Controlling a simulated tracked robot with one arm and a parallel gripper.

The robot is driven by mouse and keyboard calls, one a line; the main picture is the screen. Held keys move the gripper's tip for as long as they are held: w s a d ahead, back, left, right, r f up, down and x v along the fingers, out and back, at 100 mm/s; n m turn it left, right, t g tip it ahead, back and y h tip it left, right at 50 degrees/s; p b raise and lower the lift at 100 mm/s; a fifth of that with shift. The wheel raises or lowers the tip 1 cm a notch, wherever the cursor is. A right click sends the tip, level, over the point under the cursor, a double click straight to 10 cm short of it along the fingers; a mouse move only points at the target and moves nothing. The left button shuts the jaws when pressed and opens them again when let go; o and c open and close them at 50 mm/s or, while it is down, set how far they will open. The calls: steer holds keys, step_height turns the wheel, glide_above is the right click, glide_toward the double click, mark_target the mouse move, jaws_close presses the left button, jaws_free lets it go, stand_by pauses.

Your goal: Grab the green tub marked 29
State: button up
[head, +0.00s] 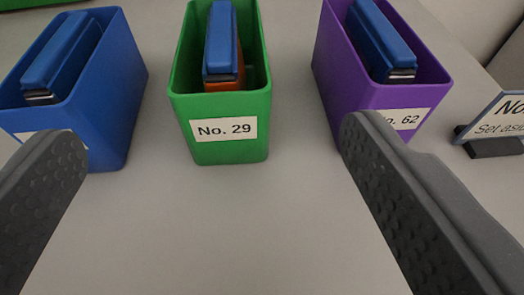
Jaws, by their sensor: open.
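The green tub (231,150) stands upright on the grey surface, ahead of my gripper and near the middle of the picture. Its white front label reads "No. 29". A blue and orange block-like item (222,45) stands inside it. My gripper (213,140) is open and empty, with one dark finger at the left and one at the right. The green tub lies between the lines of the two fingers but farther off, and neither finger appears to touch it.
A blue tub (115,100) stands to the left, its label partly hidden by the left finger. A purple tub (345,75) labelled "62" stands to the right, close behind the right fingertip. A small sign (497,120) stands at the far right. The surface in front (220,230) is clear.

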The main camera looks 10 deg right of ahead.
mark_target(221, 85)
steer(key=shift+h, duration=0.3)
steer(key=x, duration=0.3)
steer(key=f+b+x, duration=0.1)
steer(key=x, duration=0.3)
steer(key=shift+s+d+f+b, duration=0.1)
steer(key=shift+d+f+b, duration=0.1)
steer(key=shift+b, duration=0.1)
steer(key=shift+w, duration=0.7)
steer(key=shift+a+f+b+x, duration=0.1)
steer(key=shift+b+x, duration=0.2)
steer(key=shift+x, duration=0.55)
steer(key=shift+a+f+b+x, duration=0.15)
steer(key=shift+b+x, duration=0.15)
steer(key=shift+x, duration=0.6)
steer(key=shift+a+f+b+x, duration=0.1)
steer(key=shift+b+x, duration=0.2)
steer(key=shift+x, duration=0.55)
steer(key=shift+s+r, duration=0.1)
steer(key=shift+s, duration=0.05)
steer(key=c, duration=1.3)
